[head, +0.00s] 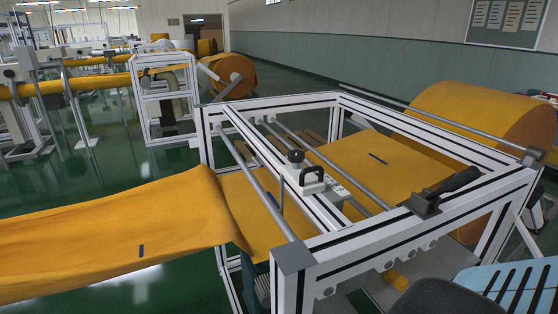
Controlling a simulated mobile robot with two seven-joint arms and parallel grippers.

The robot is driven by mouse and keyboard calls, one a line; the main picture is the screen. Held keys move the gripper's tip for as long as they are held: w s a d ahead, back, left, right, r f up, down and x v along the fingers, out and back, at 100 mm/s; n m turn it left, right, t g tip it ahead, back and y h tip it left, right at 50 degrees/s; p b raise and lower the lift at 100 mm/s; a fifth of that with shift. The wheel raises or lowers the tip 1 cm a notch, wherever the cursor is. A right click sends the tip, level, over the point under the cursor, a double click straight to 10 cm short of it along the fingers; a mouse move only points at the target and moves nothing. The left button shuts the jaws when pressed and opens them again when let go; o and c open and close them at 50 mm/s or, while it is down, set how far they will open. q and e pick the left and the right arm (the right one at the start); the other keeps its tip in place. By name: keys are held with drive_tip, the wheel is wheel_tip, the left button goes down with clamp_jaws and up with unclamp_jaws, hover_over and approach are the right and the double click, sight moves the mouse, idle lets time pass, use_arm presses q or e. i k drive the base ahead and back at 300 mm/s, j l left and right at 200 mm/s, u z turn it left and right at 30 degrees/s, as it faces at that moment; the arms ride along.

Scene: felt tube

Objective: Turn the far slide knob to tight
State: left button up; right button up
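A round black knob (295,156) on a pale base stands on the white slide carriage (300,184), which sits on the rails inside the aluminium frame. A black loop handle (312,174) is on the same carriage, just nearer to me. No second slide knob can be made out clearly. The knob's markings are too small to read, so I cannot tell whether it is tight or loose. Neither of my grippers is in view, and nothing touches the knob.
The aluminium frame (370,240) surrounds the carriage, with metal rods crossing it. Orange felt (120,230) runs through it from the left to a large roll (480,115) at right. A black lever handle (447,190) sits on the near right beam. A light blue slotted panel (515,283) is at lower right.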

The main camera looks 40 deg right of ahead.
sight(295, 156)
drive_tip(key=j, duration=0.55)
drive_tip(key=z, duration=1.3)
